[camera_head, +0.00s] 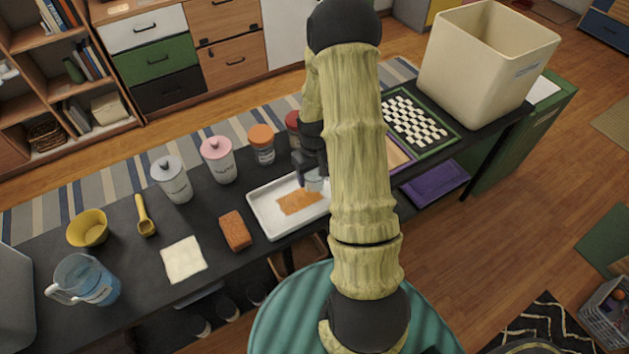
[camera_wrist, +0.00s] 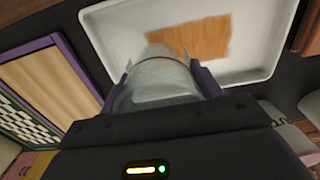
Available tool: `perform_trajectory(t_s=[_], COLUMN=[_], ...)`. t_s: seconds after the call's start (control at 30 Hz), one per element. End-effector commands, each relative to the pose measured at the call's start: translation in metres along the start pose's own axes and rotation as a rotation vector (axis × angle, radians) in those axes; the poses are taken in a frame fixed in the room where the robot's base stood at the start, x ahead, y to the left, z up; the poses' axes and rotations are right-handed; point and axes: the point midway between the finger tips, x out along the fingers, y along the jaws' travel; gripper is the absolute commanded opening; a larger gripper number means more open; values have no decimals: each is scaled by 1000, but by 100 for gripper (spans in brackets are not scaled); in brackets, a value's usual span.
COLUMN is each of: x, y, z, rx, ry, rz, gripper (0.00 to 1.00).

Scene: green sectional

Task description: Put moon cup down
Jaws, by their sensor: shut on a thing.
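My gripper (camera_head: 314,170) is at the right part of a white tray (camera_head: 267,223) on the dark counter. It is shut on a clear, whitish cup, the moon cup (camera_head: 315,184). In the wrist view, the cup (camera_wrist: 155,85) sits between the two dark purple fingers, in front of the tray (camera_wrist: 262,38) with its orange-brown patch (camera_wrist: 200,40). I cannot tell whether the cup touches the tray. My arm hides part of the tray's right end, and no moon mark is readable on the cup.
Several canisters (camera_head: 218,160) stand behind the tray. A brown block (camera_head: 235,231), a white cloth (camera_head: 183,260), a yellow scoop (camera_head: 145,216) and a blue jug (camera_head: 87,280) lie to the left. A checkered board (camera_head: 416,122) and large cream bin (camera_head: 480,75) are at right.

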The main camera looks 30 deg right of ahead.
Motion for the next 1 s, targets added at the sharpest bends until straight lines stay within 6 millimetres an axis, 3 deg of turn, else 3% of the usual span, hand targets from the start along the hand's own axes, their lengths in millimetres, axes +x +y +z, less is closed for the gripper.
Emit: perform_trajectory(t_s=[0.3, 0.73, 0.77, 0.8, 0.87, 1.0], x=[35, 41, 40, 40, 40, 40], y=[-2, 2, 2, 2, 2, 2], z=[0, 1, 1, 1, 1, 1], rx=[-4, 3, 4, 4, 4, 4], ry=[-2, 0, 0, 0, 0, 0], rz=[0, 0, 0, 0, 0, 0], gripper=[38, 38, 69, 77, 85, 85])
